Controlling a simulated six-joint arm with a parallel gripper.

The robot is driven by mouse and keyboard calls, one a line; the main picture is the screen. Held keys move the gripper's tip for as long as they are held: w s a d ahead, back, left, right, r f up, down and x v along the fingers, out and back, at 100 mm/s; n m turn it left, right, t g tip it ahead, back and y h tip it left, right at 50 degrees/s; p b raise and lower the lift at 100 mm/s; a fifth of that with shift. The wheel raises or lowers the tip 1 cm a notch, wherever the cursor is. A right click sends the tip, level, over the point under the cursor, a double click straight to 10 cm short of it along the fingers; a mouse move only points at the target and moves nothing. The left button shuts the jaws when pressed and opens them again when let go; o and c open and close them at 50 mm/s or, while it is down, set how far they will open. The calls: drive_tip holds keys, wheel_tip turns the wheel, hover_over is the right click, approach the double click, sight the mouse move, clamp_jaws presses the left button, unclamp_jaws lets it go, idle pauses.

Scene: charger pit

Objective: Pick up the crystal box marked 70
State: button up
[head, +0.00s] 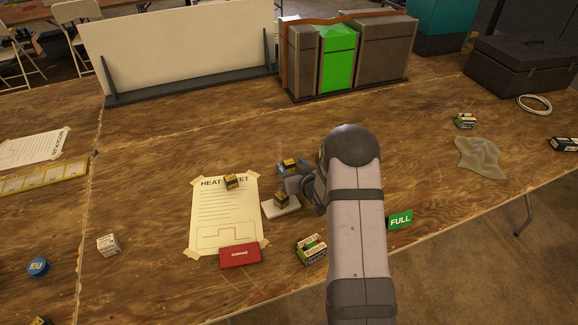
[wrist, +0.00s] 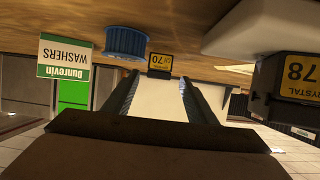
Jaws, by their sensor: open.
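The crystal box marked 70 (wrist: 160,62) is small, black and yellow, and stands on the table. In the wrist view, which is upside down, it shows between my fingertips, with space on both sides. I take the black and yellow box at my fingertips in the head view (head: 290,163) to be the same one. My gripper (wrist: 158,80) is open and empty, low over the table; it also shows in the head view (head: 287,171). Whether the box is inside the jaws or just beyond the tips is hard to tell.
A blue ribbed cap (wrist: 125,42) and a Dunrevin washers box (wrist: 65,55) are on the other side. A paper sheet (head: 215,215) holds another small box (head: 231,181).

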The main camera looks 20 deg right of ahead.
sight(290, 163)
drive_tip(key=shift+p+x, duration=0.4)
drive_tip(key=shift+x, duration=1.85)
drive_tip(key=shift+d, duration=0.15)
drive_tip(key=c, duration=1.1)
